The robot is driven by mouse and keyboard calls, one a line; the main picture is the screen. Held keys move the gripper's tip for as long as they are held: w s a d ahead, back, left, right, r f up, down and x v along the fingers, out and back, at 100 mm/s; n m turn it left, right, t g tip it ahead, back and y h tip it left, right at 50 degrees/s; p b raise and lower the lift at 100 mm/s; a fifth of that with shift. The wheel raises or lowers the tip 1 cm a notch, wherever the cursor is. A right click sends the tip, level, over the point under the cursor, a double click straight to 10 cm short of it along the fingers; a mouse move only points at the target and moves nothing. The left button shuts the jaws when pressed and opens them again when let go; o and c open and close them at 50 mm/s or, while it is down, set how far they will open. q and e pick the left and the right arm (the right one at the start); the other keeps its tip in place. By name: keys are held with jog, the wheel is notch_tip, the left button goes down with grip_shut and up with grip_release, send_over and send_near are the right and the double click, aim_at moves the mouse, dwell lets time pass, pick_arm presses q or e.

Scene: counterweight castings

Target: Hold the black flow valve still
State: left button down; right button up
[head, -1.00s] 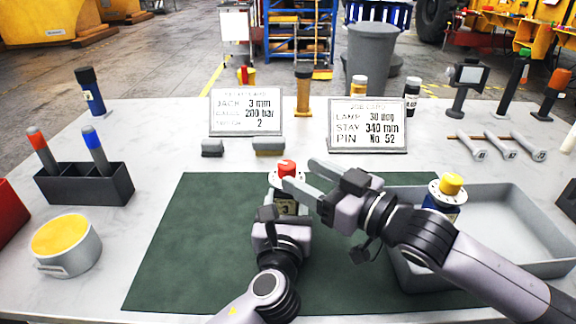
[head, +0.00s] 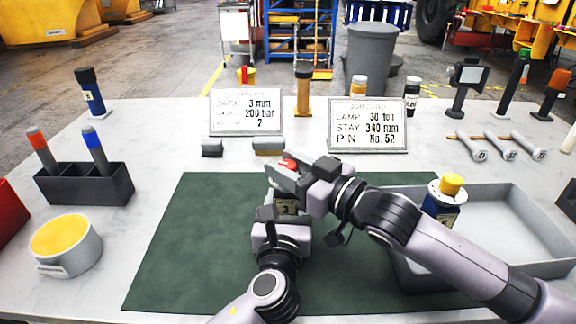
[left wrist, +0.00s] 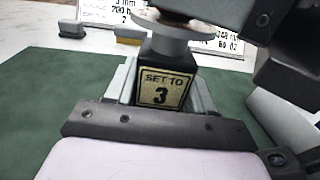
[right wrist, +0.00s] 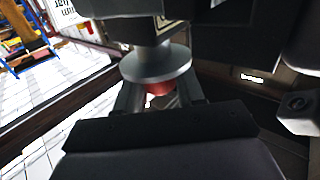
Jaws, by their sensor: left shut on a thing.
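The black flow valve (head: 287,207) stands at the top middle of the green mat, with a "SET TO 3" label that is readable in the left wrist view (left wrist: 162,90). It has a pale disc and a red knob (head: 289,163) on top. My left gripper (head: 283,216) is shut on the valve's body, one finger on each side. My right gripper (head: 283,176) is at the top of the valve. In the right wrist view its fingers stand either side of the red knob (right wrist: 158,88), with gaps that look open. The right gripper hides part of the disc.
A grey tray (head: 530,262) at the right has a blue valve with a yellow knob (head: 446,200) at its left side. Two cards (head: 246,112) stand behind the mat (head: 190,255). A black holder (head: 88,184) and a yellow-topped tin (head: 66,245) are at left.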

pick_arm(q)
jog(key=shift+r, duration=0.1)
pick_arm(e)
jog(key=shift+a, duration=0.1)
pick_arm(q)
jog(key=shift+d, duration=0.1)
pick_arm(e)
jog(key=shift+s+a+r+n+g+y, duration=0.1)
jog(key=shift+s+a+n+g+y, duration=0.05)
jog(key=shift+n+g+y, duration=0.4)
jog(key=shift+s+a+n+g+y, duration=0.1)
jog(key=shift+n+g+y, duration=0.25)
jog(key=shift+n+g, duration=0.3)
jog(key=shift+a+g, duration=0.1)
jog(key=shift+g, duration=0.4)
pick_arm(q)
jog(key=shift+d, duration=0.1)
pick_arm(e)
jog(key=shift+n+g+y, duration=0.4)
jog(key=shift+y, duration=0.1)
jog(key=shift+w+n+g+y, duration=0.1)
jog(key=shift+n+g+y, duration=0.2)
jog(key=shift+n+g, duration=0.3)
jog(key=shift+d+g, duration=0.3)
jog(key=shift+g, duration=0.3)
jog(key=o, duration=0.9)
jog(key=shift+o, duration=0.2)
jog(key=shift+w+d, duration=0.1)
jog(key=shift+d, duration=0.05)
